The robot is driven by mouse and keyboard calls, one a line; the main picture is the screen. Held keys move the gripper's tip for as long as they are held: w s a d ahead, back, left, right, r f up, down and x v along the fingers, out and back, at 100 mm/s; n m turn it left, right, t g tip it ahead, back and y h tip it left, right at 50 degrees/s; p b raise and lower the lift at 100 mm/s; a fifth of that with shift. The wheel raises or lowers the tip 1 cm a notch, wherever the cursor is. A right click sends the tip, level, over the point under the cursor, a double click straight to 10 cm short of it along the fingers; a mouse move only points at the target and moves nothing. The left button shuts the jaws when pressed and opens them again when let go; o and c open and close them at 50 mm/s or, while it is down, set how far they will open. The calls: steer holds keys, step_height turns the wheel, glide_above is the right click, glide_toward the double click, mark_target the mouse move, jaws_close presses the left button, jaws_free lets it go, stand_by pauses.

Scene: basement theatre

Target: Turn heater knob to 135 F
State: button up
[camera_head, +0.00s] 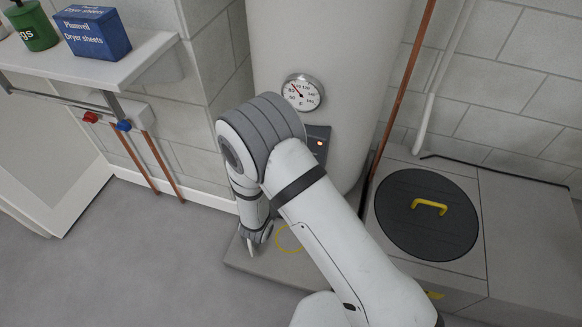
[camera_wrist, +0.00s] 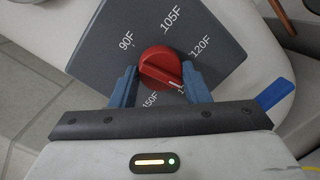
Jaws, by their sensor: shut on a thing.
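The red heater knob (camera_wrist: 160,68) sits on a dark grey dial plate (camera_wrist: 108,45) marked 90F, 105F, 120F and 150F. Its white pointer line points to the lower right, between 120F and 150F, at a label that is mostly hidden and shows only a leading 1. My gripper (camera_wrist: 161,80) is shut on the knob, one blue-grey finger on each side. In the head view the white heater tank (camera_head: 330,40) stands behind my arm. Part of a dark control panel (camera_head: 318,140) with a lit orange lamp shows; the knob and my fingertips are hidden there.
A round gauge (camera_head: 302,92) is on the tank above the panel. At left is a shelf (camera_head: 150,45) with a blue dryer-sheets box (camera_head: 91,32), above copper pipes. At right a grey block bears a round dark lid (camera_head: 410,222) with a yellow handle. Floor at lower left is clear.

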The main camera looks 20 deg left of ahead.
steer(key=shift+m+b, duration=0.4)
steer(key=shift+m, duration=0.5)
steer(key=o, duration=1)
steer(key=s+p, duration=0.2)
steer(key=s, duration=0.5)
steer(key=shift+s+a, duration=0.1)
steer(key=shift+s, duration=0.3)
